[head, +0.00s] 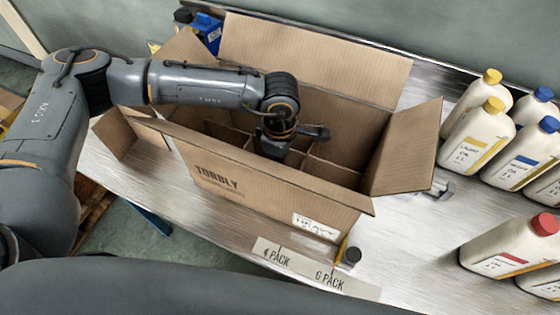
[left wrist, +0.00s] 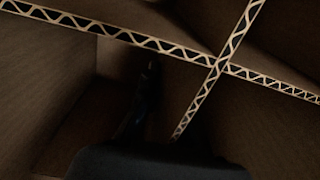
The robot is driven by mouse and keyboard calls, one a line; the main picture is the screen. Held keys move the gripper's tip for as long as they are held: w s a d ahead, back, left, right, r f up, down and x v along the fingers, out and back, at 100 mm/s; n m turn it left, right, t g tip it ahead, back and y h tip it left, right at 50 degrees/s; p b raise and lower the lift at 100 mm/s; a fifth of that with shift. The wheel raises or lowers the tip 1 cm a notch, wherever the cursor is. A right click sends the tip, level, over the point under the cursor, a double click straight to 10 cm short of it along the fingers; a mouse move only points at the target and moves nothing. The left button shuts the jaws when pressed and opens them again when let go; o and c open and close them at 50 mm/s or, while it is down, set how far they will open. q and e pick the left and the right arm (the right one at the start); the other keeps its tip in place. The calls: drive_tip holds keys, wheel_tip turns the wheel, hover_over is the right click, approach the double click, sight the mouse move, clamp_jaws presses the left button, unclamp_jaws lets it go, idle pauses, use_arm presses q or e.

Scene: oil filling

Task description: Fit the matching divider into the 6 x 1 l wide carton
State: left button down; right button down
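The brown TORDLY carton (head: 255,195) stands on the metal table with its flaps spread open. A cardboard divider (head: 328,172) is down inside it, with its crossing panels below the rim. In the left wrist view the divider's crossing corrugated edges (left wrist: 220,66) run close to the camera. My left gripper (head: 274,148) reaches down into the carton at the divider. A dark finger (left wrist: 146,100) shows beside a divider panel in the left wrist view; whether it grips the panel is hidden in shadow. My right gripper is not identifiable in these views.
White bottles with yellow (head: 478,135), blue (head: 522,155) and red (head: 515,245) caps stand on the right. A label strip (head: 300,262) reading 4 PACK and 6 PACK lies at the front edge near a small black-capped item (head: 350,257). A blue container (head: 207,32) stands behind.

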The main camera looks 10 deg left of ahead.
use_arm(q)
drive_tip(key=shift+f, duration=0.3)
drive_tip(key=c, duration=1.4)
unclamp_jaws()
drive_tip(key=shift+c, duration=0.2)
drive_tip(key=shift+r, duration=0.1)
wheel_tip(320, 180, up, 12)
drive_tip(key=shift+f, duration=0.1)
